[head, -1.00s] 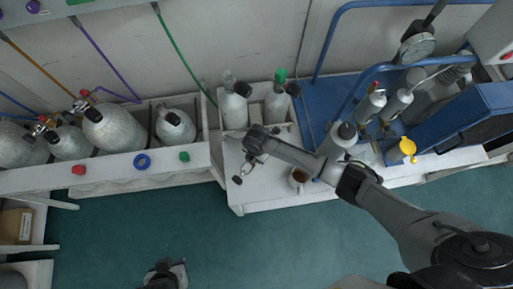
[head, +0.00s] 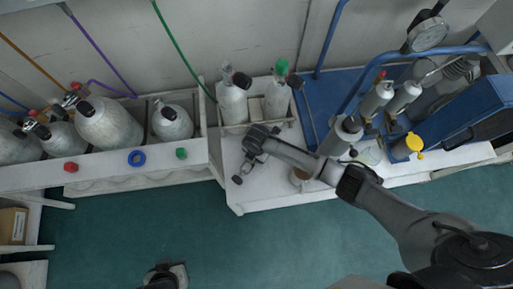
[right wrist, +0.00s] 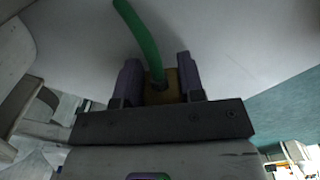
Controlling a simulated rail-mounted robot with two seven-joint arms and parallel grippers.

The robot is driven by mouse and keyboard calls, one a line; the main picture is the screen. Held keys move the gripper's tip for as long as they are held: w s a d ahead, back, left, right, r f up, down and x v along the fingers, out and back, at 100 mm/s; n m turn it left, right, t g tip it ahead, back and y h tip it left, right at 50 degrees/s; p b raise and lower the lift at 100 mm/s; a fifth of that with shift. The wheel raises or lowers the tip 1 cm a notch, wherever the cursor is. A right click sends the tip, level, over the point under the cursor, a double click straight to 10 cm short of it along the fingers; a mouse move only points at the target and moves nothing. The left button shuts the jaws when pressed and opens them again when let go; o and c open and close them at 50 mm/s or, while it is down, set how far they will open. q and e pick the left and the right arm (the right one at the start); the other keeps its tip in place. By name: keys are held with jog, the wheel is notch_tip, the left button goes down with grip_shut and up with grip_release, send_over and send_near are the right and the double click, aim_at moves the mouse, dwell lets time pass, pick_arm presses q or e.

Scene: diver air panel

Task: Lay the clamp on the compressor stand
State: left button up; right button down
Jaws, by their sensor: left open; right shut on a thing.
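My right gripper (head: 250,163) hangs over the left part of a white stand, which I take to be the compressor stand (head: 265,195). In the right wrist view, its dark purple fingers (right wrist: 160,82) are shut on a brown-yellow block with a green curved bar, apparently the clamp (right wrist: 158,88). A pale surface fills the background there; whether the clamp touches it I cannot tell. In the head view the clamp is small and hard to make out. My left gripper (head: 165,275) is open and empty over the floor at the bottom edge.
Two upright bottles (head: 233,100) stand in a holder at the stand's back. A mug (head: 299,178) is partly hidden by my right arm. A cylinder rack (head: 105,168) is on the left.

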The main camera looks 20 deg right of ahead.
jog(key=shift+f, duration=0.5)
jog(key=shift+s+d+f, duration=0.1)
jog(key=shift+d+f, duration=0.05)
jog(key=shift+f, duration=0.1)
